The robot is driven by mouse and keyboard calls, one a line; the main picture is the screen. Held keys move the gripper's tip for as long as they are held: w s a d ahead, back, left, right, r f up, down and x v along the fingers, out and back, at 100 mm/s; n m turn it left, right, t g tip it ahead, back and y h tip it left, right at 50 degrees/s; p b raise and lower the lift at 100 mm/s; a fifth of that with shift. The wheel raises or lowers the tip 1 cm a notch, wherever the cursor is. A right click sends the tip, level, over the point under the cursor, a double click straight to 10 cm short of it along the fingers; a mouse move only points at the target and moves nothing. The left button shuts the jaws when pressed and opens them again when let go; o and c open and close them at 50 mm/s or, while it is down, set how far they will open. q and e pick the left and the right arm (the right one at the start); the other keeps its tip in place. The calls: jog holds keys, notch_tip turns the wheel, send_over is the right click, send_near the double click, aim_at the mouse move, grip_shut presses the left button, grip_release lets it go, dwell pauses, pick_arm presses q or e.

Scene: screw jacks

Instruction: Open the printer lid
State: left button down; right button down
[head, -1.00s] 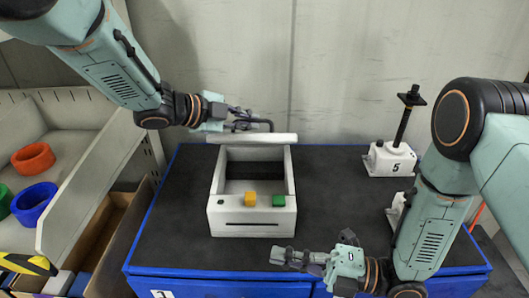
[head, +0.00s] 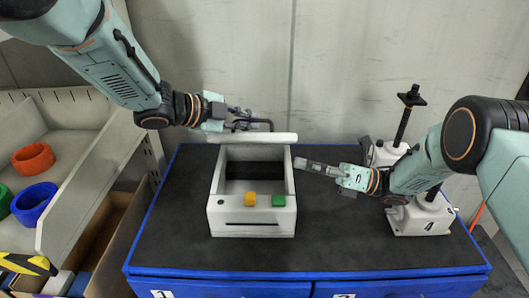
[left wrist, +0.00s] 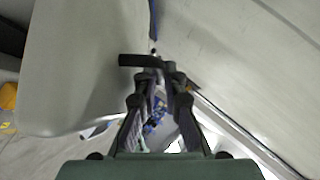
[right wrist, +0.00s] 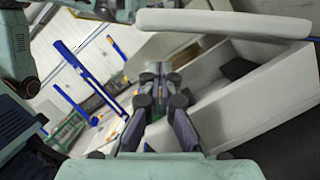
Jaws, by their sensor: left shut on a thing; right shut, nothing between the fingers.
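The white printer (head: 225,216) stands on the dark bench top with its inside exposed. A yellow button (head: 250,199) and a green button (head: 279,200) sit at its front. The lid (head: 255,138) is raised at the back and shows nearly edge-on; its pale face fills the left side of the left wrist view (left wrist: 80,60). My left gripper (head: 240,122) is shut on the dark lid handle (head: 262,122). My right gripper (head: 300,165) is shut and empty beside the printer's right rear side. The right wrist view shows the lid (right wrist: 225,22) and printer wall (right wrist: 215,95) to its right.
Screw jacks stand at the right of the bench, one marked 4 (head: 425,215) close to my right arm and one (head: 391,153) behind it. Shelving with rings (head: 34,203) is at left. The bench front (head: 330,245) is clear.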

jog(key=x, duration=1)
jog(key=shift+w, duration=0.4)
jog(key=shift+d+f, duration=0.1)
jog(key=shift+f, duration=0.05)
